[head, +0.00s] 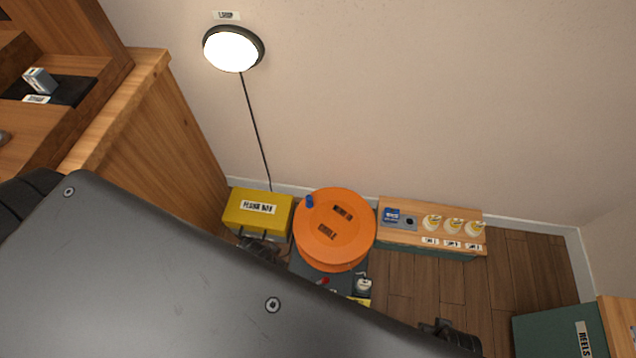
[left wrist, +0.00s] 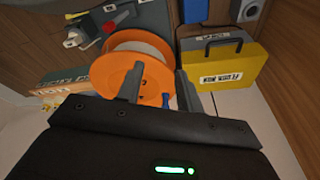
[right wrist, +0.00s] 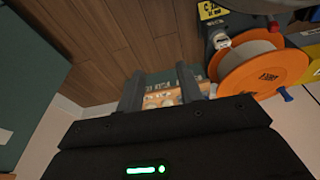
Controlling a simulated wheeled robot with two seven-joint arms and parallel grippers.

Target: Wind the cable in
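An orange cable reel (head: 335,228) with a blue knob (head: 309,201) on its face stands on a dark base by the wall. In the left wrist view the reel (left wrist: 150,79) shows a pale drum between orange flanges. It also shows in the right wrist view (right wrist: 272,78). My left gripper (left wrist: 158,80) is open and empty, its fingers pointing toward the reel and apart from it as far as I can tell. My right gripper (right wrist: 160,80) is open and empty, to the right of the reel in the head view. No loose cable end is clear to me.
A yellow box (head: 262,209) stands left of the reel; a black cord runs up from it to a lit wall lamp (head: 232,49). A green box (head: 545,335) is lower right. My arm hides much foreground.

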